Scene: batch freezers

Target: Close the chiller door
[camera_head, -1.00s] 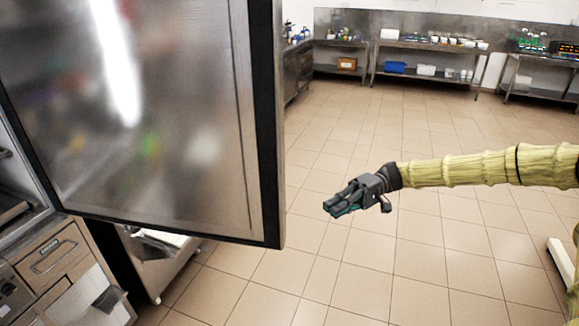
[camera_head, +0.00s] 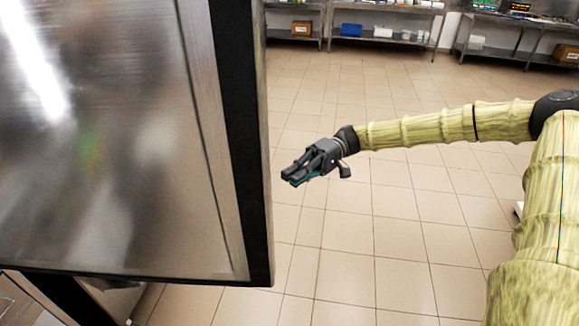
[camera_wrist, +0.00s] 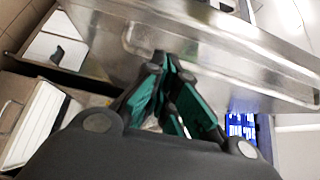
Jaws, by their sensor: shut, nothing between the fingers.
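The chiller door (camera_head: 110,150) stands open and fills the left of the head view, a large brushed-metal panel with a dark strip along its right edge. My gripper (camera_head: 290,180) is just right of that edge, its fingers pointing left and slightly down. A narrow strip of floor shows between fingertips and door; the distance in depth is hard to judge. In the wrist view my gripper (camera_wrist: 168,65) has its green-padded fingers together, holding nothing. A metal panel (camera_wrist: 235,50), likely the door, crosses behind the fingertips; contact cannot be told. The chiller's opening is hidden in the head view.
Tiled floor (camera_head: 400,235) is clear to the right of the door and below my arm. Metal shelf tables (camera_head: 385,12) with bins, including a blue one (camera_head: 351,30), stand along the far wall. A metal unit (camera_head: 20,300) shows below the door.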

